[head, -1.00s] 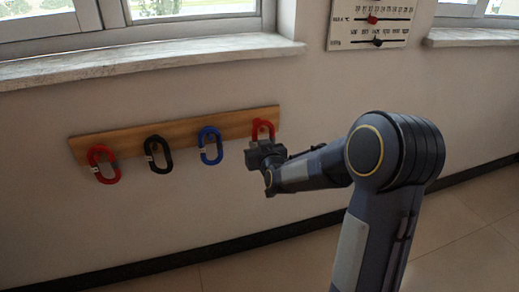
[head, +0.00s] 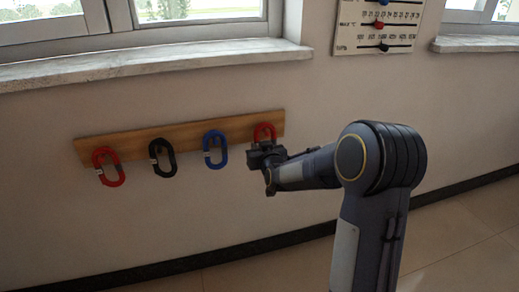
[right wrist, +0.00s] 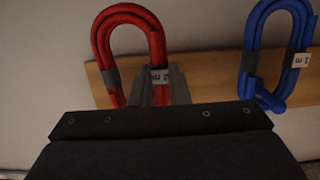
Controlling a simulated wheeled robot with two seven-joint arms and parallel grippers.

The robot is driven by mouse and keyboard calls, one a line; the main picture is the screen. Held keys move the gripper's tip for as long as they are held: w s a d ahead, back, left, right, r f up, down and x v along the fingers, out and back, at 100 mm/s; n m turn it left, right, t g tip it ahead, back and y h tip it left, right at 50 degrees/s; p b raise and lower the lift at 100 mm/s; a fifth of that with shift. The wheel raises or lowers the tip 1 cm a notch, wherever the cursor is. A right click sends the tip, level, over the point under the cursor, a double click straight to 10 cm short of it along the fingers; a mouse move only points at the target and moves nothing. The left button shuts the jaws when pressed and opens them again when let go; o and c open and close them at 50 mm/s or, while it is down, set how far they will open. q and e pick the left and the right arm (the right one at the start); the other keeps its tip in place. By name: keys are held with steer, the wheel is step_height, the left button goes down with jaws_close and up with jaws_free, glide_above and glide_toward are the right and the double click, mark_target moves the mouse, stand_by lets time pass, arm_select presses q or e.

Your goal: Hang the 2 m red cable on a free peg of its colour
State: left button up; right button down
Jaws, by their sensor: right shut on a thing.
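A red cable coil (head: 264,131) is at the right end of the wooden peg board (head: 190,133). My right gripper (head: 262,152) is shut on it, covering its lower part in the head view. In the right wrist view the same red coil (right wrist: 104,38) shows as a loop with a grey band and a white tag, between the fingers (right wrist: 158,92). The tag's length marking is too small to read surely. Its peg is hidden, so I cannot tell whether the coil rests on one. Another red coil (head: 97,165) hangs at the board's left end. My left gripper is not in view.
A black coil (head: 155,160) and a blue coil (head: 208,150) hang between the red ones. The blue coil (right wrist: 247,50) is close beside my gripper in the wrist view. A window sill (head: 150,58) juts out above the board. A slider panel (head: 376,28) is at upper right.

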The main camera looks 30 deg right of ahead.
stand_by(0.4)
steer(key=c, duration=1.3)
jaws_free()
steer(key=s+a+g+y+p, duration=0.1)
steer(key=s+a+g+y, duration=0.35)
steer(key=s, duration=0.85)
steer(key=s+a+n+g+y, duration=0.1)
steer(key=s+a+g, duration=0.1)
steer(key=s+a, duration=0.75)
steer(key=s+a+g+y+p, duration=0.1)
steer(key=s+a+g+y, duration=0.15)
steer(key=s, duration=1.35)
step_height(320, 180, up, 31)
steer(key=p, duration=3.1)
steer(key=shift+a+g+p, duration=0.2)
steer(key=shift+g+p, duration=0.1)
steer(key=shift+p, duration=0.1)
